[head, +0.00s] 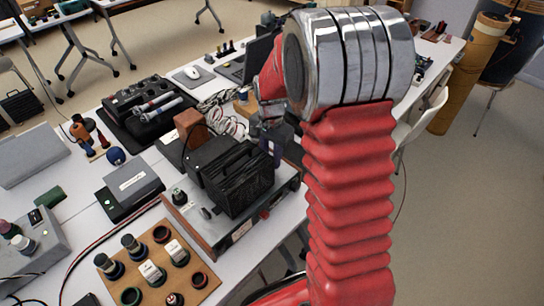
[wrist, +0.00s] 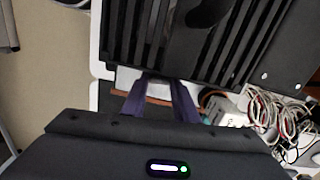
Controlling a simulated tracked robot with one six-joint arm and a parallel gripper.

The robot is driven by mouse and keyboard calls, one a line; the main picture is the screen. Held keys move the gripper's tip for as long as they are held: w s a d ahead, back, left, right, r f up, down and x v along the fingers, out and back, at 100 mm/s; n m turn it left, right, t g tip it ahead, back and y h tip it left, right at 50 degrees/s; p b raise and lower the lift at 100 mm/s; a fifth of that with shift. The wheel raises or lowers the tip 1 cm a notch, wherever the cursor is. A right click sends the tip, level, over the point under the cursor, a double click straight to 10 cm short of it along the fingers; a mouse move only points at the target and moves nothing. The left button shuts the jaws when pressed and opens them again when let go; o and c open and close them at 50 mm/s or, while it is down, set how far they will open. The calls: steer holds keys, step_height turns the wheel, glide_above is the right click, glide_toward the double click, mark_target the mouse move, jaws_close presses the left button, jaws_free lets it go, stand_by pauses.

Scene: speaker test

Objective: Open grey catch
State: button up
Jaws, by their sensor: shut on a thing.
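A black ribbed speaker box (head: 238,182) stands on a grey unit with a wooden side (head: 205,222) on the table. In the wrist view its dark slatted face (wrist: 165,40) fills the top. My gripper (wrist: 162,80) has its two purple fingers at the box's near edge, their tips close together and shut on a small part there, which I take to be the grey catch. The catch itself is mostly hidden between the fingertips. In the head view my gripper (head: 270,147) shows at the box's far right side, partly behind my red arm.
A wooden board with several knobs (head: 150,290) lies in front of the unit. A grey box (head: 132,186) sits to its left. Tangled pale cables (wrist: 285,125) lie beside the speaker box. A black tray with tools (head: 150,108) is behind.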

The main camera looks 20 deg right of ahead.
steer(key=shift+w+a+m, duration=0.1)
steer(key=shift+m, duration=0.2)
steer(key=o, duration=0.8)
steer(key=shift+r, duration=0.1)
step_height(320, 180, up, 14)
steer(key=shift+f, duration=0.2)
stand_by(0.7)
